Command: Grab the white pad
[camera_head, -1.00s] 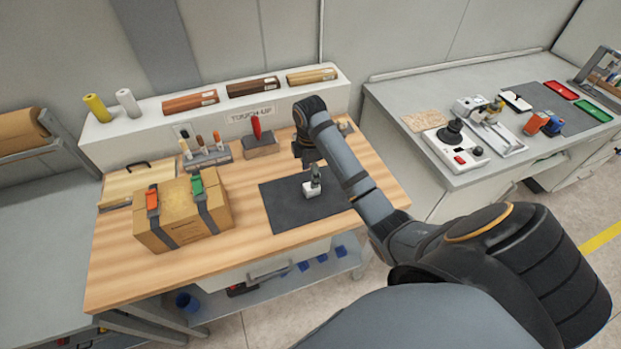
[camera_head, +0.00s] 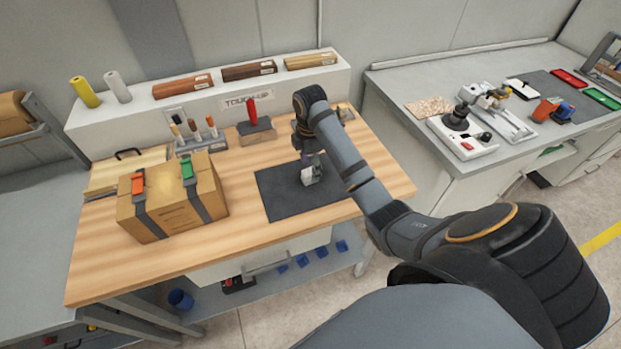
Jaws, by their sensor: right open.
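The small white pad (camera_head: 307,175) sits on the dark mat (camera_head: 283,205) on the wooden bench, close to the mat's middle. My right gripper (camera_head: 313,169) points down at the pad. Its fingers are open, with the fingertips right at the pad, and they partly hide it. I cannot tell whether the fingers touch the pad. My left gripper is not in view.
A strapped cardboard box (camera_head: 172,198) stands on the left of the bench. A tool holder (camera_head: 203,139) and a red-handled tool (camera_head: 253,113) on a block stand behind the mat. A grey side counter (camera_head: 400,82) with equipment is at the right.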

